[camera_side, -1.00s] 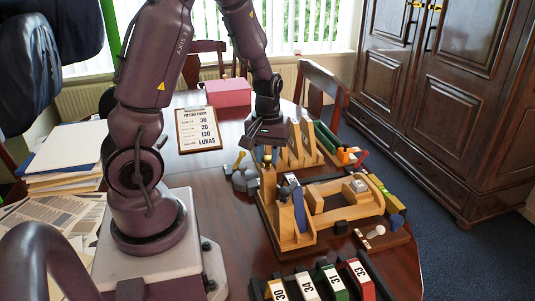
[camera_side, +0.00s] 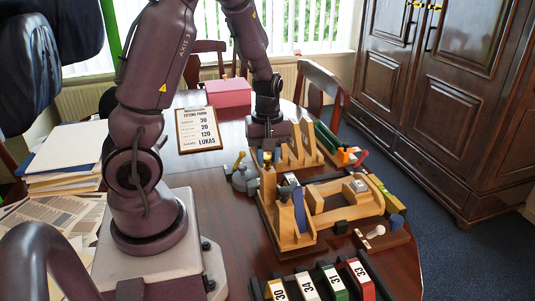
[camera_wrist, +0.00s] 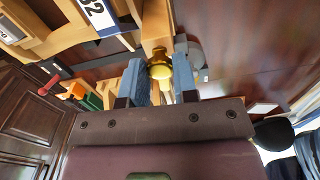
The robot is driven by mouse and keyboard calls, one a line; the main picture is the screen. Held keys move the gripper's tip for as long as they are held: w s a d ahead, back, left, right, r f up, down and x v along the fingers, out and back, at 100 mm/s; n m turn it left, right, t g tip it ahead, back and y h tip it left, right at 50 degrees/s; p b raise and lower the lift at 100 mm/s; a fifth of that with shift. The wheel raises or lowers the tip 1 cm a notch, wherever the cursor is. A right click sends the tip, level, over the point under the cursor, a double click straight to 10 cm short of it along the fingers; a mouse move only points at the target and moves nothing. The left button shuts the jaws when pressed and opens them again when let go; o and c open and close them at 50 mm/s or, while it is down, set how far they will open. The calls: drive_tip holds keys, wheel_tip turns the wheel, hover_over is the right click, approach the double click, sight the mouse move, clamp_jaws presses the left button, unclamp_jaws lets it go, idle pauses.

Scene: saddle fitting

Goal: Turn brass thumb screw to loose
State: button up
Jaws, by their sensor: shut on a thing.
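The brass thumb screw (camera_wrist: 159,66) sits on top of a wooden post (camera_wrist: 157,28) of the fitting stand. In the wrist view it lies between the two blue-grey fingers of my gripper (camera_wrist: 161,74), which is shut on it. In the side view my gripper (camera_side: 267,150) points down over the post at the stand's back left corner. The screw is small there and mostly hidden by the fingers. The wooden stand (camera_side: 283,222) holds upright boards and a wooden frame (camera_side: 345,212). The screw's thread is hidden.
A grey fixture with a brass lever (camera_side: 243,178) stands close left of the post. Wooden racks (camera_side: 300,150) stand behind. Numbered coloured blocks (camera_side: 333,281) line the front. A clipboard (camera_side: 199,130) lies at the back left.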

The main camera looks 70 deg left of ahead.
sight(267, 158)
drive_tip(key=o, duration=0.9)
drive_tip(key=shift+r, duration=0.1)
wheel_tip(267, 158, up, 13)
idle(0.4)
